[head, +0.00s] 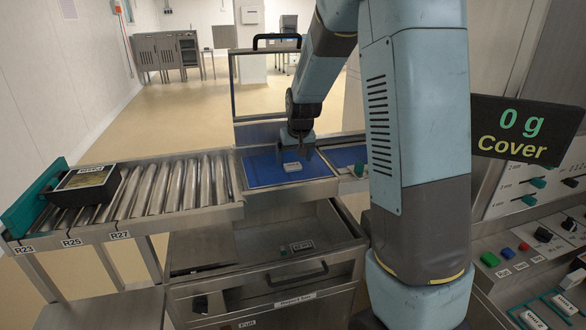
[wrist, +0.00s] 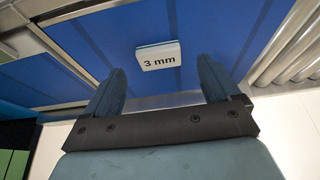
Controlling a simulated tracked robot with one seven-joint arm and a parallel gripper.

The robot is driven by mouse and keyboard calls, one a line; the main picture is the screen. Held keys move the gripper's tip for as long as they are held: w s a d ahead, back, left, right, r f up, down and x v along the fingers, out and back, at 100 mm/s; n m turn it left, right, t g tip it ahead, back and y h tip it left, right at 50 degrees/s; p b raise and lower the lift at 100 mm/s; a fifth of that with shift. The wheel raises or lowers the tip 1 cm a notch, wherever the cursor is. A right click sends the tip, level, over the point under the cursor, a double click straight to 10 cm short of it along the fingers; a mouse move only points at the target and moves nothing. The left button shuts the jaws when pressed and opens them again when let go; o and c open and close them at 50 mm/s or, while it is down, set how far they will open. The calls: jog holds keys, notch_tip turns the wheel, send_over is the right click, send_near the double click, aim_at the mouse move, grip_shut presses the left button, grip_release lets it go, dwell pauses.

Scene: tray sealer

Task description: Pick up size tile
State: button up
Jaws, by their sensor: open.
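The size tile (head: 292,167) is a small pale block on the blue belt section (head: 262,176) of the conveyor in the head view. In the wrist view the tile (wrist: 158,56) is white with a blue-green edge and reads "3 mm". My gripper (head: 300,146) is above and beside the tile, pointing down. In the wrist view my gripper (wrist: 160,80) is open, its two blue fingers apart and empty, with the tile beyond the fingertips. The fingers do not touch the tile.
A raised framed cover (head: 233,86) stands behind the blue section. Rollers (head: 165,185) run left to a dark tray (head: 88,184) by a green stop (head: 30,200). An open drawer (head: 240,268) lies below. A display (head: 526,130) reads "0 g Cover".

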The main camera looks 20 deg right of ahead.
aim_at(293, 165)
jog(key=shift+x, duration=1.55)
jog(key=shift+s, duration=0.1)
jog(key=shift+c, duration=0.3)
jog(key=c, duration=1.1)
